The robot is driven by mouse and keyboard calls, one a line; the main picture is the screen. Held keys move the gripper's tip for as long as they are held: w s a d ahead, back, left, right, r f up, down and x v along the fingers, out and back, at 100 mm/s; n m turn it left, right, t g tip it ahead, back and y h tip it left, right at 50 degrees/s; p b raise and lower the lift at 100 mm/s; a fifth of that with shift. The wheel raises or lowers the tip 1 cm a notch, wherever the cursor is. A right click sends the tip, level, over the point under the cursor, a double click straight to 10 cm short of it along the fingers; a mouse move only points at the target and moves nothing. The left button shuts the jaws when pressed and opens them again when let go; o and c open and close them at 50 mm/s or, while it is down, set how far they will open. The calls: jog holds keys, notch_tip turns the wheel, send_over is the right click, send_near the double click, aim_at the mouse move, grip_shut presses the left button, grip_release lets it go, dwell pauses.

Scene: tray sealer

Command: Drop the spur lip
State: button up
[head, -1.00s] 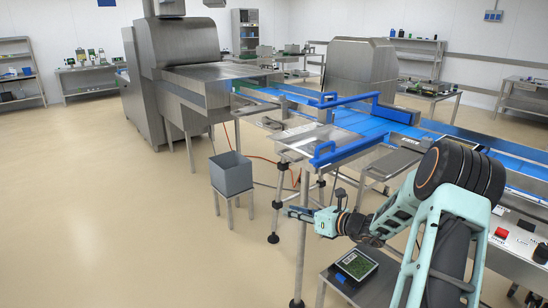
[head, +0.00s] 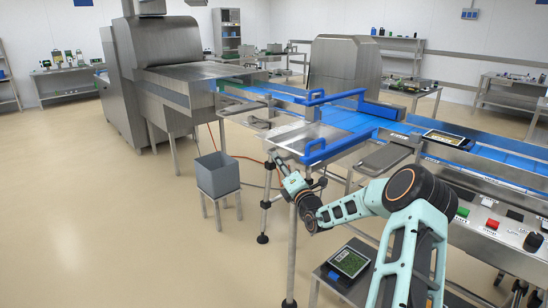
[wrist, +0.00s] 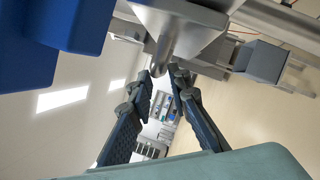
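A flat steel plate (head: 298,138) lies level at the near end of the short conveyor spur, beside blue guide rails (head: 318,155). I cannot tell for certain which piece is the spur lip. My gripper (head: 276,162) is just below the plate's near left corner. In the wrist view my gripper (wrist: 161,75) is open, its two dark fingers spread apart. A rounded steel pin (wrist: 161,57) on a steel body (wrist: 190,28) shows at the gap between the fingertips. Whether the fingers touch it is unclear.
A grey bin (head: 216,175) stands on a low stand left of the spur and shows in the wrist view (wrist: 262,62). A panel with buttons (head: 490,220) is at lower right. Floor at left is clear.

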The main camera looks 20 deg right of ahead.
jog(key=shift+x, duration=2.15)
grip_shut()
